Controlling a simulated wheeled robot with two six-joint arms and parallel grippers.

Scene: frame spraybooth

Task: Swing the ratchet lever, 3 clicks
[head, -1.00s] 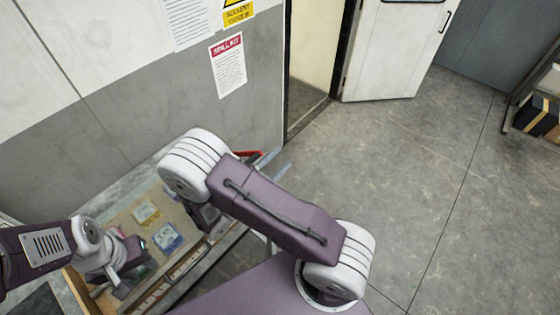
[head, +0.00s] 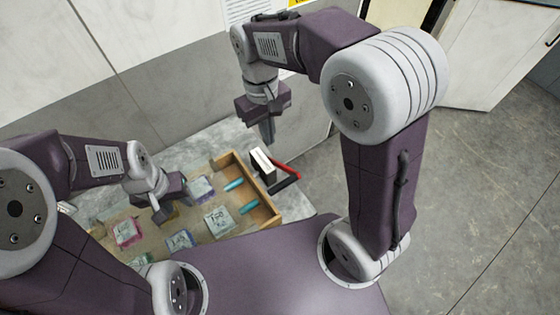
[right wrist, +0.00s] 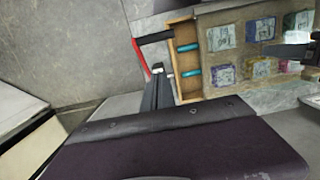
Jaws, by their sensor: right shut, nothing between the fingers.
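What looks like the ratchet lever, a red arm (head: 285,182) with a black bar, lies beside a white and black block (head: 262,165) at the right end of the bench. The red part (right wrist: 139,58) and black bar (right wrist: 155,37) also show in the right wrist view. My right gripper (head: 268,132) points down above and behind the block, shut and empty, apart from the lever. Its fingers (right wrist: 157,78) show in the right wrist view. My left gripper (head: 165,212) is low over the tray; its fingertips are too unclear to tell their opening.
A wooden tray (head: 268,216) holds several labelled bags (head: 219,221) and two cyan cylinders (head: 234,185). It lies left of the lever, on a grey bench (head: 205,146). A wall stands close behind the bench. Open floor (head: 475,200) is to the right.

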